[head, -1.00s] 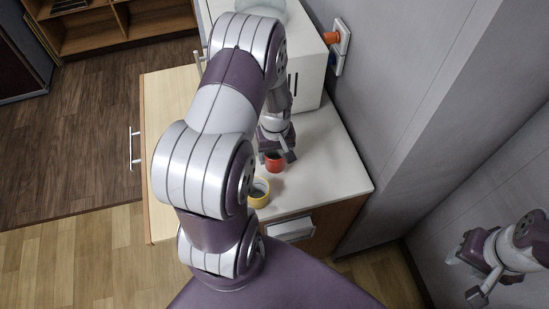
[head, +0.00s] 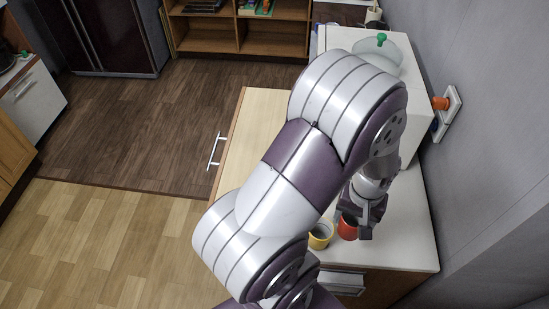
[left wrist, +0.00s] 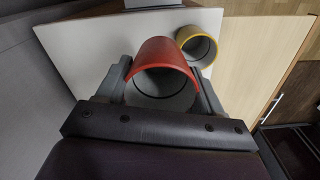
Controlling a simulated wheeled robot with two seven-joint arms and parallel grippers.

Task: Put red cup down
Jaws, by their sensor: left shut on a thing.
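The red cup (head: 348,229) is held in my left gripper (head: 362,218), over the front part of the white counter. In the left wrist view the red cup (left wrist: 165,60) lies between the two fingers, its open rim towards the camera. The fingers are shut on its sides. A yellow cup (head: 320,235) stands just left of it on the counter; it also shows in the left wrist view (left wrist: 197,45), close beside the red cup. I cannot tell whether the red cup's base touches the counter. My right gripper is not in view.
The white counter (head: 415,240) has bare room right of the gripper, up to the grey wall. A white box-like appliance (head: 402,130) stands behind, with a green-knobbed lid (head: 380,52) on top. An orange plug (head: 440,103) sits in the wall socket.

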